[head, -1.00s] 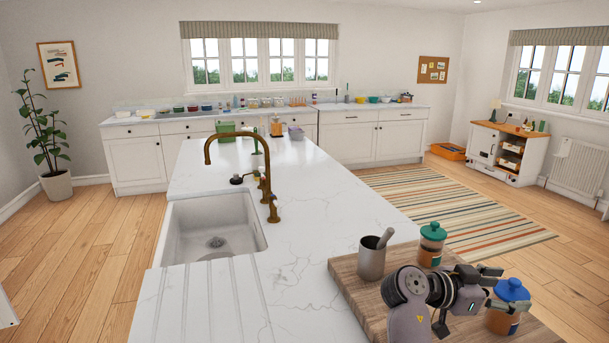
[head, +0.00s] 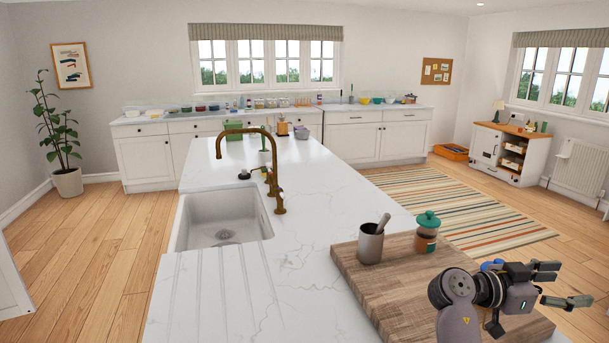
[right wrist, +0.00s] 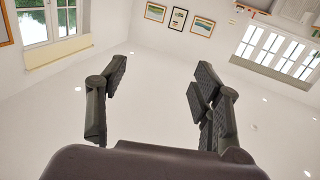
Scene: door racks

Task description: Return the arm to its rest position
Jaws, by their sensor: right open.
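My right gripper (head: 556,286) is at the lower right of the head view, above the right part of the wooden board. Its fingers point right and are apart, with nothing between them. In the right wrist view my right gripper (right wrist: 160,95) is open and empty, with walls, windows and ceiling behind it. A blue-lidded jar (head: 490,266) is mostly hidden behind my right gripper; only a little of its blue lid shows. My left gripper is not in view.
A wooden board (head: 395,283) lies on the white island counter (head: 310,215). On the board stand a metal cup (head: 370,245) with a pestle and a green-lidded jar (head: 427,235). A sink (head: 222,220) with a brass tap (head: 273,170) is at the left.

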